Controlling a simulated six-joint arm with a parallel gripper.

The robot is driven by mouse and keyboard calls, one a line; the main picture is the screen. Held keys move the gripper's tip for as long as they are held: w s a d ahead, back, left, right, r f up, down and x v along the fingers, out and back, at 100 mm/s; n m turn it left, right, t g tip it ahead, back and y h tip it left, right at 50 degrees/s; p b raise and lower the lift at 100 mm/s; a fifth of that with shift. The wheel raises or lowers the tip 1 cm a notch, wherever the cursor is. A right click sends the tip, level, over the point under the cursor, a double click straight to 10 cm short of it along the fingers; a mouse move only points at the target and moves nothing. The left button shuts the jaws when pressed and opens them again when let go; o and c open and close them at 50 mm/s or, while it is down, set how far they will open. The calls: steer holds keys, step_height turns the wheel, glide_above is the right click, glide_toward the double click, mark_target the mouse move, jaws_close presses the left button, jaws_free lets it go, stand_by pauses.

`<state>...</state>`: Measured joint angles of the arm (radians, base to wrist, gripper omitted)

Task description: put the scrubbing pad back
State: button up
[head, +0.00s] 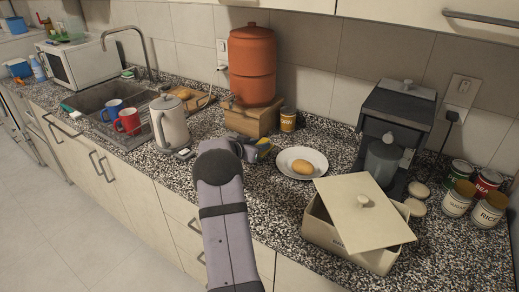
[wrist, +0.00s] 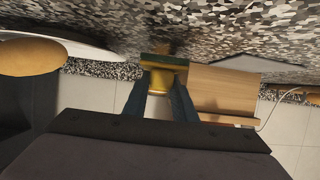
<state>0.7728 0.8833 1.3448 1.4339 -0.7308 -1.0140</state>
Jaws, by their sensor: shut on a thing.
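My gripper (head: 260,153) is shut on the scrubbing pad (head: 265,142), a small block with a yellow body, between the wooden stand and the white plate. In the wrist view, my gripper (wrist: 162,88) has one finger on each side of the yellow part of the pad (wrist: 163,65), whose dark green layer lies across the far side. My arm partly hides the pad in the head view. I cannot tell whether the pad touches the counter. A small green item (head: 129,73) lies behind the sink (head: 90,98), too small to make out.
An orange dispenser (head: 252,65) stands on a wooden stand (head: 250,120). Right of my gripper are a plate (head: 315,157) with a brown oval food, a lidded cream box (head: 345,245), a coffee machine (head: 400,105) and several cans. A kettle (head: 170,122) and mugs (head: 127,121) are left.

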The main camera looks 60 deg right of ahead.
steer(key=shift+f, duration=0.85)
steer(key=shift+f, duration=0.15)
steer(key=o, duration=1)
steer(key=shift+r, duration=0.2)
steer(key=b+v, duration=0.1)
steer(key=v, duration=1.1)
steer(key=shift+f, duration=0.1)
